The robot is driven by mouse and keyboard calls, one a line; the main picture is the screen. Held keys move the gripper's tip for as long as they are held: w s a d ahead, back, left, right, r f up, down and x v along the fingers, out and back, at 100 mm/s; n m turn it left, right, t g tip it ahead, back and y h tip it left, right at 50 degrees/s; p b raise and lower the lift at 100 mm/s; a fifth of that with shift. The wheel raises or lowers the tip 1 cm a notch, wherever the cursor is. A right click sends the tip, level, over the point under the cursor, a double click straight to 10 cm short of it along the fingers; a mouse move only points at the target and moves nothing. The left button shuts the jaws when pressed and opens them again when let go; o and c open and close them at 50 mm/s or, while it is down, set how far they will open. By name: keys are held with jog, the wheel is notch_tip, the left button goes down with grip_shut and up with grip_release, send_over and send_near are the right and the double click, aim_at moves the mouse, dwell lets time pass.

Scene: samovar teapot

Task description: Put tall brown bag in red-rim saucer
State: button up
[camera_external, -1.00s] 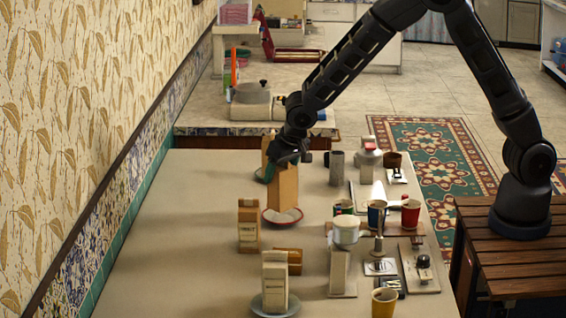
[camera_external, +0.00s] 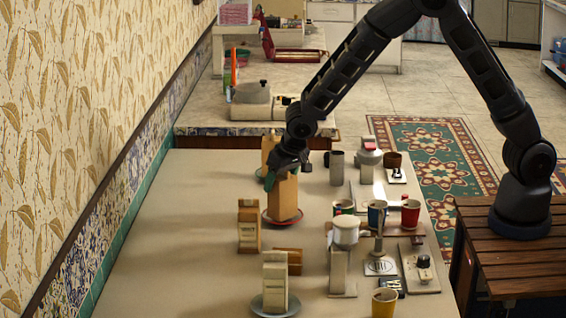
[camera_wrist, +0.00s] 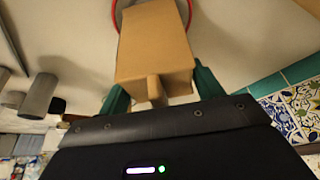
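The tall brown bag (camera_external: 284,198) stands upright at the red-rim saucer (camera_external: 270,222), its lower end within the rim and hiding most of the saucer. Whether its base fully rests on the saucer is hard to tell. My gripper (camera_external: 284,172) is shut on the upper part of the bag. In the wrist view the green fingers of my gripper (camera_wrist: 160,92) lie on either side of the bag (camera_wrist: 153,45). The red rim of the saucer (camera_wrist: 114,15) shows past the bag's far end.
A smaller bag (camera_external: 249,228) stands in front-left, near a brown item lying down (camera_external: 288,261). Another bag (camera_external: 275,280) stands on a grey saucer (camera_external: 256,307). Cups, including a red one (camera_external: 410,214), and canisters crowd the right side. The table's left side is clear.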

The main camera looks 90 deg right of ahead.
jog(key=o, duration=0.4)
jog(key=shift+r, duration=0.1)
jog(key=shift+r, duration=0.25)
jog(key=v, duration=1.2)
jog(key=s+a+r+n+y, duration=0.1)
jog(key=s+a+r+n, duration=0.1)
jog(key=s+r, duration=0.6)
jog(key=s+a+r+n+y, duration=0.1)
jog(key=s+a+r+n, duration=0.1)
jog(key=s+r, duration=0.7)
jog(key=s+a+n, duration=0.2)
jog(key=s, duration=1)
jog(key=s+a+r+n+t+y, duration=0.1)
jog(key=s+a+n, duration=0.1)
jog(key=s, duration=1)
jog(key=shift+s+a+n, duration=0.15)
jog(key=shift+a+n, duration=0.25)
jog(key=shift+n, duration=0.1)
